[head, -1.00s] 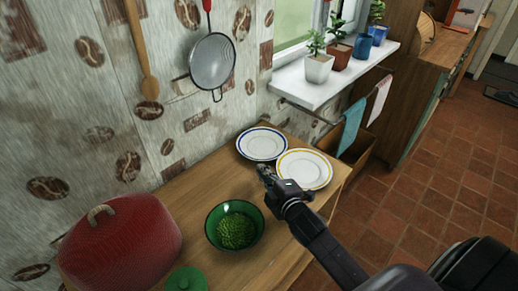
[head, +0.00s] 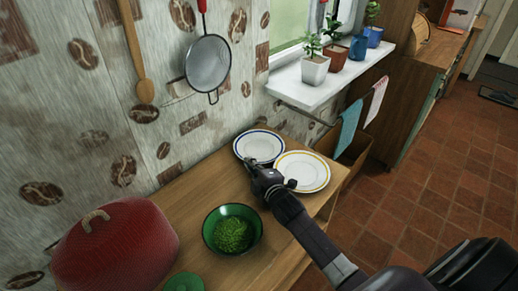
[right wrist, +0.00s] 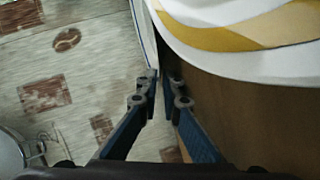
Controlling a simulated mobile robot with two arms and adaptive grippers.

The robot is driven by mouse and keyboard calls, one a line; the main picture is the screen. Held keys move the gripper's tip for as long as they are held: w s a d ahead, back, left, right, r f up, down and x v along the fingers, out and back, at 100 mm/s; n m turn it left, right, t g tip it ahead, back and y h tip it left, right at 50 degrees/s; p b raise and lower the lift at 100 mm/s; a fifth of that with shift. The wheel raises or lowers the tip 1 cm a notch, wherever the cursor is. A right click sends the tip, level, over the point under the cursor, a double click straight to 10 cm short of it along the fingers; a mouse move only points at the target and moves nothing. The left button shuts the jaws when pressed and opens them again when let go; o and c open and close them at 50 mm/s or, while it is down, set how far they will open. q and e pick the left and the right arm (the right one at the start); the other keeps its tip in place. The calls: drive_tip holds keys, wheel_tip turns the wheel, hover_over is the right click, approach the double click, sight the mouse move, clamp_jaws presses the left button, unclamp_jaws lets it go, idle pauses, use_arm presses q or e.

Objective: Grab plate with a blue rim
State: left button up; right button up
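The white plate with a blue rim (head: 258,144) lies flat on the wooden counter near the wall. My right gripper (head: 252,164) is at its near edge. In the right wrist view, the gripper's fingertips (right wrist: 160,79) are close together with a narrow gap. A thin white strip with a dark blue line, apparently the edge of the blue-rimmed plate (right wrist: 148,40), runs down to the fingertips. I cannot tell whether they grip it. My left gripper is not in view.
A yellow-rimmed plate (head: 303,171) lies close beside it on the right. A green bowl (head: 232,229) and red pot (head: 115,245) stand on the wooden counter (head: 185,195). A sieve (head: 208,66) hangs on the wall. Potted plants line the windowsill (head: 330,82).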

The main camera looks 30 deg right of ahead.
clamp_jaws()
drive_tip(key=shift+r, duration=0.2)
